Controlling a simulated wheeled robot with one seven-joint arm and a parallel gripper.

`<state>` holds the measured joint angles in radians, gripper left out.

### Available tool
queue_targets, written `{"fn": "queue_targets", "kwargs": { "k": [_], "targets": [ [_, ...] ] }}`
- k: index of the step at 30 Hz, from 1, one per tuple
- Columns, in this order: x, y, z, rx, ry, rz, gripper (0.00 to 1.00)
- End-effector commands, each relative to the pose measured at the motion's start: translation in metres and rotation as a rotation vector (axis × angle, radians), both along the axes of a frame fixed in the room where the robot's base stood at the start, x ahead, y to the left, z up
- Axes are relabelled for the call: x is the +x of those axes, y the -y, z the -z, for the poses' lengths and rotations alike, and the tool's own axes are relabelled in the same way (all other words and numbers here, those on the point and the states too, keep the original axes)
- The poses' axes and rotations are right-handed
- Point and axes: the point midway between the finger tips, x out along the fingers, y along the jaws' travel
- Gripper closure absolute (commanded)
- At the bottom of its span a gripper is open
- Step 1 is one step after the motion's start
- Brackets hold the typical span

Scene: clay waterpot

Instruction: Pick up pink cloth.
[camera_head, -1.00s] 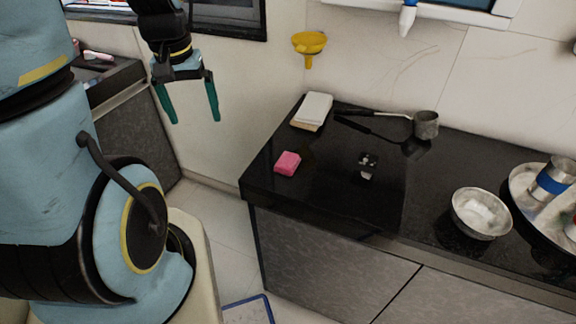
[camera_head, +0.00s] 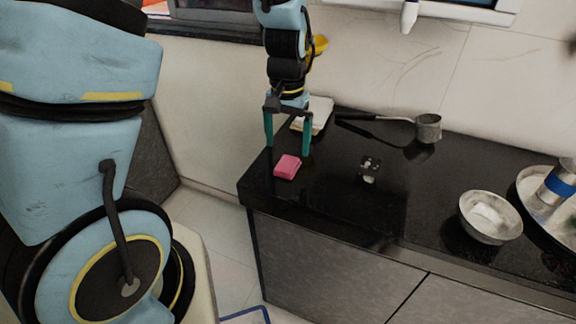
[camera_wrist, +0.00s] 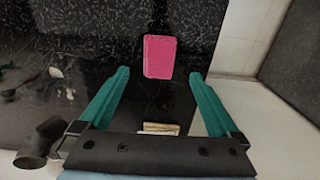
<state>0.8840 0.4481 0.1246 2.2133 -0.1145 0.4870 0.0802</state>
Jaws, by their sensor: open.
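The pink cloth (camera_head: 287,167) is a small folded block lying on the black countertop near its left front corner. In the wrist view the pink cloth (camera_wrist: 160,56) lies ahead of the fingertips, centred between them. My gripper (camera_head: 287,149) has green fingers spread wide, with nothing between them. It hangs above the counter, just behind and above the cloth in the head view. My gripper also shows in the wrist view (camera_wrist: 160,78), open and apart from the cloth.
A white and tan stack (camera_head: 318,114) lies behind my gripper. A long-handled metal pot (camera_head: 428,128) is at the back. A metal bowl (camera_head: 490,217) and a tray (camera_head: 530,186) stand to the right. The black counter (camera_head: 330,205) is bare around the cloth.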

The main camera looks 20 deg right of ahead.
Motion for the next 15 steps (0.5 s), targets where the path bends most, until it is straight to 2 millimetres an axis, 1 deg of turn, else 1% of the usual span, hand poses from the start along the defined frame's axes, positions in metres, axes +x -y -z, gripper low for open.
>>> {"fn": "queue_targets", "kwargs": {
  "k": [5, 12, 15],
  "targets": [
    [-0.002, -0.001, 0.012, 0.003, -0.003, -0.001, 0.03],
    [-0.005, -0.001, 0.044, 0.002, -0.002, -0.002, 0.03],
    [-0.005, -0.001, 0.052, 0.001, -0.001, -0.001, 0.03]
  ]
}}
